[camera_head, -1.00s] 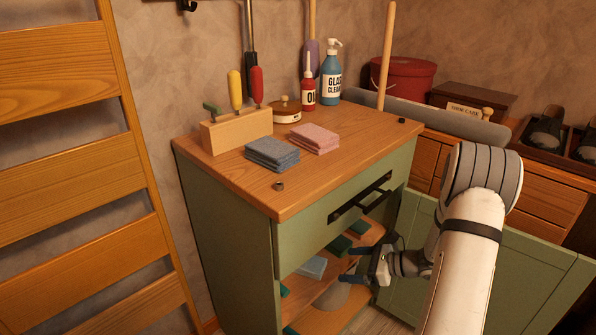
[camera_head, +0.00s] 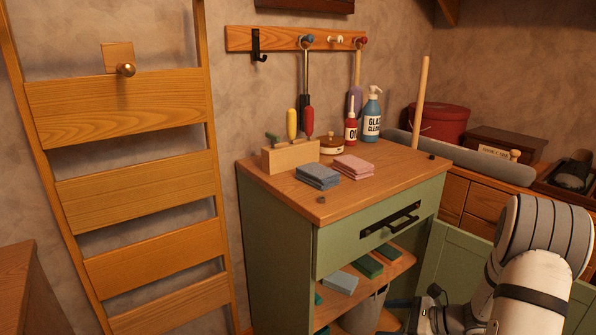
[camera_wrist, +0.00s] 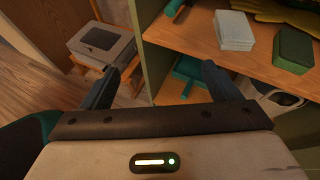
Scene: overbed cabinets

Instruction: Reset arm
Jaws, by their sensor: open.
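My gripper (camera_wrist: 152,92) is open and empty in the wrist view, its two dark fingers spread in front of the open cabinet. In the head view my gripper (camera_head: 408,318) is low at the bottom edge, partly cut off, in front of the green cabinet (camera_head: 275,240). My white and grey arm comes in from the lower right. The cabinet's shelf (camera_wrist: 270,65) holds a pale block (camera_wrist: 234,30) and a green block (camera_wrist: 293,50). Neither finger visibly holds anything.
The cabinet's green door (camera_head: 455,265) stands open at the right, close to my arm. A wooden ladder rack (camera_head: 130,185) leans at the left. A grey box (camera_wrist: 100,42) shows beyond the left finger.

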